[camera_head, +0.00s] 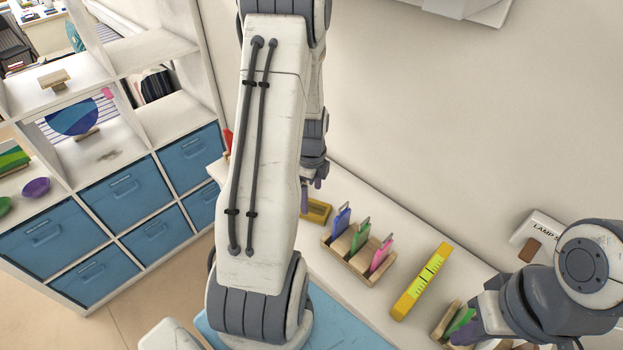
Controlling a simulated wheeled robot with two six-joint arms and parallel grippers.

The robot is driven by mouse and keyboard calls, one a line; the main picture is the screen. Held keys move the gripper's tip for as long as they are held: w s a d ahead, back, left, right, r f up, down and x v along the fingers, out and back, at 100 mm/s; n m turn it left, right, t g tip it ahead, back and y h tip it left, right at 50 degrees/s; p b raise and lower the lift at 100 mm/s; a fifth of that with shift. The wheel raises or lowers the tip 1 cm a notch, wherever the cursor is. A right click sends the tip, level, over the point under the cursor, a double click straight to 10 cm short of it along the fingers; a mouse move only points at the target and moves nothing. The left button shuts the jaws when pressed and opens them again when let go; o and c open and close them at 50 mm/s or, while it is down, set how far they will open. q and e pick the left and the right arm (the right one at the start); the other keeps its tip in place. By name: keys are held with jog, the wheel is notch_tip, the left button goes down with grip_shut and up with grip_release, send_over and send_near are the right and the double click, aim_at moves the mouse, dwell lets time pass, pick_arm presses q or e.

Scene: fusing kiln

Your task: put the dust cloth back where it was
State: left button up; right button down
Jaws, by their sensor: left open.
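I cannot make out the dust cloth in this view. A greyish smudge (108,155) lies on the middle board of the white shelf unit (180,120); I cannot tell what it is. My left gripper (311,189) is open, partly hidden behind my own arm, above the far end of the white counter near a yellow-brown block (318,210). Nothing shows between its purple fingers. My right gripper (468,328) is at the lower right beside a small wooden holder with a green piece (459,321); its jaws are mostly hidden.
A wooden rack (347,262) with blue, green and pink pieces stands on the counter (385,214). A yellow marked bar (421,281) lies beside it. Blue bins (124,193) fill the lower shelves. A blue surface (340,325) lies below.

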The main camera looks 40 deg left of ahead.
aim_at(312, 207)
pick_arm(q)
notch_tip(312, 207, up, 8)
jog(key=shift+b, duration=0.45)
jog(key=s+d+r+n, duration=0.1)
jog(key=d+r, duration=0.2)
jog(key=d, duration=0.6)
jog(key=s+d+r+n, duration=0.1)
jog(key=d+r+n, duration=0.1)
jog(key=d, duration=0.8)
jog(key=s+d+r+n+h, duration=0.1)
jog(key=s+d+r+n, duration=0.2)
jog(key=s+d, duration=0.9)
jog(key=shift+s+n, duration=0.6)
jog(key=shift+s, duration=0.55)
jog(key=shift+d, duration=0.1)
